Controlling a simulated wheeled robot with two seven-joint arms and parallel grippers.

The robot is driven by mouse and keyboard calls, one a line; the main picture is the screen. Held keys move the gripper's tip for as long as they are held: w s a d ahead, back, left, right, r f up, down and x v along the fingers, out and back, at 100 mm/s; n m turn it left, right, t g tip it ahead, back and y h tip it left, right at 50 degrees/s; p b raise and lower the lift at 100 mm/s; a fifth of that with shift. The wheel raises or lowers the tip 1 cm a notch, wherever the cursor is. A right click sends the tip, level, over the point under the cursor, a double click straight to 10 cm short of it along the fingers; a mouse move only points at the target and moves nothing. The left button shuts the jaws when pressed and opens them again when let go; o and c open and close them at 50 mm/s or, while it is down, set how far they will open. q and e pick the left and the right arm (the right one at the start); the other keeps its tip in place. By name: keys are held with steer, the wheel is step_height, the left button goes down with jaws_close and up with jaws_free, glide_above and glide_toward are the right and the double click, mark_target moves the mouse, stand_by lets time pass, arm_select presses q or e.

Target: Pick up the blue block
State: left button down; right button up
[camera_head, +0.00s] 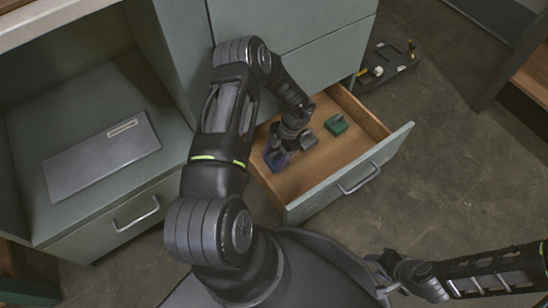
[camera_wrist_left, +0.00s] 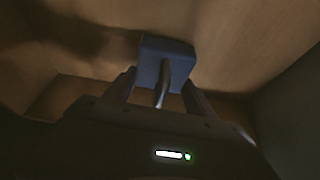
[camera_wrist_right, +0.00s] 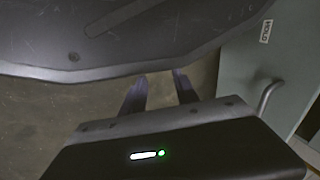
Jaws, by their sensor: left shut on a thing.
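The blue block (camera_head: 273,160) is at the left side inside the open wooden drawer (camera_head: 345,165). My left gripper (camera_head: 289,151) reaches down into the drawer and is shut on it. In the left wrist view the block (camera_wrist_left: 178,48) shows at the fingertips, with a thin grey stem between the fingers (camera_wrist_left: 160,88). In the head view the gripper partly hides the block; I cannot tell whether it touches the drawer floor. My right gripper (camera_wrist_right: 160,80) is empty, its fingers apart, low near my own base.
A green block (camera_head: 336,124) sits in the drawer, right of my left gripper. The drawer front (camera_head: 350,178) and its side walls stand close around the gripper. A grey flat box (camera_head: 102,158) lies in the open compartment at left. A dark tray with small items (camera_head: 385,65) is on the floor behind.

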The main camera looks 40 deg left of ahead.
arm_select(q)
steer(key=shift+d+r+p, duration=0.15)
steer(key=shift+d+p, duration=0.15)
steer(key=shift+d, duration=0.5)
steer(key=shift+d+r+p, duration=0.1)
steer(key=shift+d+p, duration=0.15)
steer(key=shift+d, duration=0.5)
step_height(320, 180, up, 14)
steer(key=p, duration=0.5)
steer(key=shift+d+f+p, duration=0.2)
steer(key=shift+d+p, duration=0.1)
steer(key=shift+d, duration=0.1)
